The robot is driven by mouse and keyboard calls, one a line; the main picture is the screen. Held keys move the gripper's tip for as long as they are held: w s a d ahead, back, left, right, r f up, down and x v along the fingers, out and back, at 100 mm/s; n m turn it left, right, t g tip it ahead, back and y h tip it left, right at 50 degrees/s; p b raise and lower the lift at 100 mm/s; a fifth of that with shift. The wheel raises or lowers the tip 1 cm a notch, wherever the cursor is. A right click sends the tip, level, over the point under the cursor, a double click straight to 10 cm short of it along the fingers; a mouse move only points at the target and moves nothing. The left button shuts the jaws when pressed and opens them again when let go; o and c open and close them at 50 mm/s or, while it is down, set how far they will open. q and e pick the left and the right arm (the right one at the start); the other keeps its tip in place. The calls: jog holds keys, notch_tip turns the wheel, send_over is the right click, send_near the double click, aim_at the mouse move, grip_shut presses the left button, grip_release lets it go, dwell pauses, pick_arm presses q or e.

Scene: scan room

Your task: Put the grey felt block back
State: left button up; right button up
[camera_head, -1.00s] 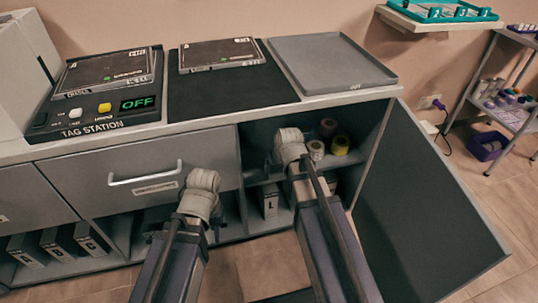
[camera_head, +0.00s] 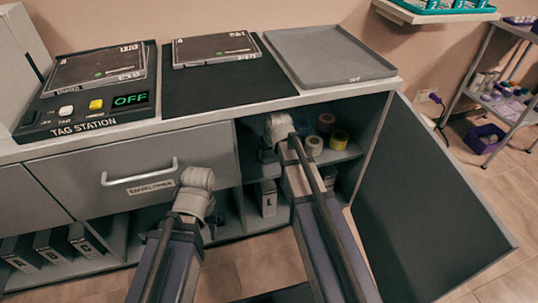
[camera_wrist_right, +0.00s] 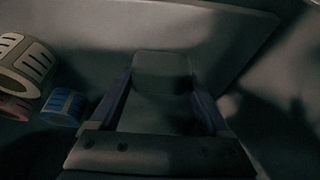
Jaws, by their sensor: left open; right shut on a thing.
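A grey block (camera_wrist_right: 163,73), which looks like the felt block, sits between the fingers of my right gripper (camera_wrist_right: 163,95) in the right wrist view. The gripper is shut on it. In the head view my right arm reaches into the open cupboard (camera_head: 345,182); its gripper (camera_head: 266,152) is mostly hidden by the wrist, and I cannot make out the block there. My left gripper (camera_head: 213,226) hangs in front of the drawer unit, mostly hidden behind its own arm, away from the block. It is open.
Label rolls stand on the cupboard shelf, one cream (camera_head: 314,145) and one yellow (camera_head: 339,140). The cupboard door (camera_head: 430,190) stands wide open at the right. A grey tray (camera_head: 330,58), a dark mat (camera_head: 225,95) and the tag station (camera_head: 90,95) occupy the counter.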

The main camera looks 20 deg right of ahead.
jog(key=shift+f, duration=0.2)
jog(key=o, duration=1)
jog(key=shift+r, duration=0.15)
jog(key=shift+p+v, duration=0.65)
jog(key=shift+v, duration=0.15)
jog(key=s, duration=1.2)
jog(key=s+a+n+g, duration=0.1)
jog(key=s+a, duration=0.2)
jog(key=a, duration=0.1)
jog(key=s+a+f+n+g+h, duration=0.1)
jog(key=s+a+g, duration=0.1)
jog(key=s+a, duration=0.2)
jog(key=s+a+n+g, duration=0.1)
jog(key=s+a, duration=0.3)
jog(key=a, duration=0.1)
jog(key=shift+s+a+f+g+h, duration=0.1)
jog(key=shift+s+f+g+h, duration=0.1)
jog(key=shift+f+g+h, duration=0.15)
